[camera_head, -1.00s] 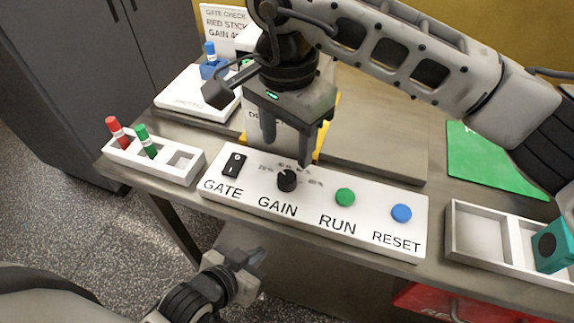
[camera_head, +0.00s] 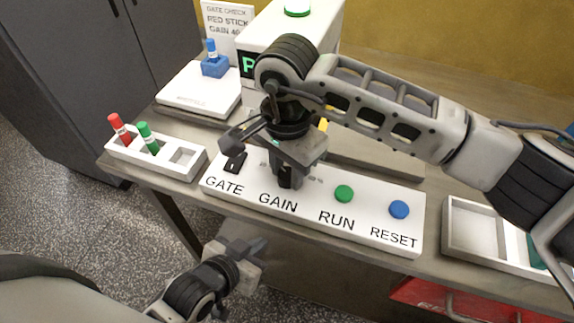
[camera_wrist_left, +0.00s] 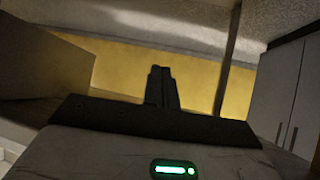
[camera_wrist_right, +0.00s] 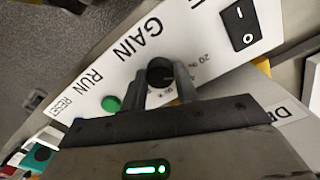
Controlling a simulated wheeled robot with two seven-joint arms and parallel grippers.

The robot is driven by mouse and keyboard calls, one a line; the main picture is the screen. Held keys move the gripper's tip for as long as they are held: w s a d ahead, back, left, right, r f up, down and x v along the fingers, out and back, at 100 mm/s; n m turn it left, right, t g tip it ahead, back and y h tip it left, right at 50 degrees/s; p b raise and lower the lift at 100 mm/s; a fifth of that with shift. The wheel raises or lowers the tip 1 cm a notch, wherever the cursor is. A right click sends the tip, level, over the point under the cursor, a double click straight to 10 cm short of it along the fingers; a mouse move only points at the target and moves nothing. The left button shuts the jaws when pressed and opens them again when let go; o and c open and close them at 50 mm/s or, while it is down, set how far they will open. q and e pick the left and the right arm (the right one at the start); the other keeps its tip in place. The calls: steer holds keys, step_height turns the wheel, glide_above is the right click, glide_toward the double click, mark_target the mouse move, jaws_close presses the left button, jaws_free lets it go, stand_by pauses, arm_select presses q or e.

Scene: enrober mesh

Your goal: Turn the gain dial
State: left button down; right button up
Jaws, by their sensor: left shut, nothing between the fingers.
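The gain dial (camera_wrist_right: 160,72) is a small black round knob on the white control panel (camera_head: 350,223), above the GAIN label. My right gripper (camera_head: 287,178) reaches down over it and hides most of it in the head view. In the right wrist view, the fingers of my right gripper (camera_wrist_right: 161,80) stand one on each side of the dial, very close to it. I cannot tell whether they press on it. My left gripper (camera_head: 258,246) is shut and empty, low in front of the table edge. Its closed fingers also show in the left wrist view (camera_wrist_left: 161,88).
On the panel, the black GATE switch (camera_head: 235,162) is left of the dial; the green RUN button (camera_head: 344,194) and blue RESET button (camera_head: 399,209) are right. A white stick rack (camera_head: 187,172) stands left, a white tray (camera_head: 462,226) right. A machine (camera_head: 285,35) stands behind.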

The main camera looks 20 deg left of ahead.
steer(key=shift+f+m+b, duration=0.1)
steer(key=shift+m+b, duration=0.4)
steer(key=shift+b, duration=0.1)
steer(key=shift+f+m+b, duration=0.1)
steer(key=shift+m+b, duration=0.9)
steer(key=shift+b, duration=0.15)
steer(key=m+b, duration=0.3)
steer(key=shift+m, duration=0.3)
arm_select(q)
steer(key=shift+w+d+f+n+t+h+b, duration=0.15)
steer(key=shift+d+f+h+b, duration=0.15)
steer(key=shift+f, duration=0.45)
steer(key=shift+d+f+n+t+h+b, duration=0.1)
steer(key=shift+d+f+n+t+b, duration=0.2)
steer(key=shift+f, duration=0.45)
arm_select(e)
steer(key=shift+r+m, duration=0.2)
steer(key=shift+m, duration=0.4)
arm_select(q)
steer(key=shift+r, duration=0.1)
arm_select(e)
steer(key=o, duration=1)
steer(key=shift+r, duration=0.15)
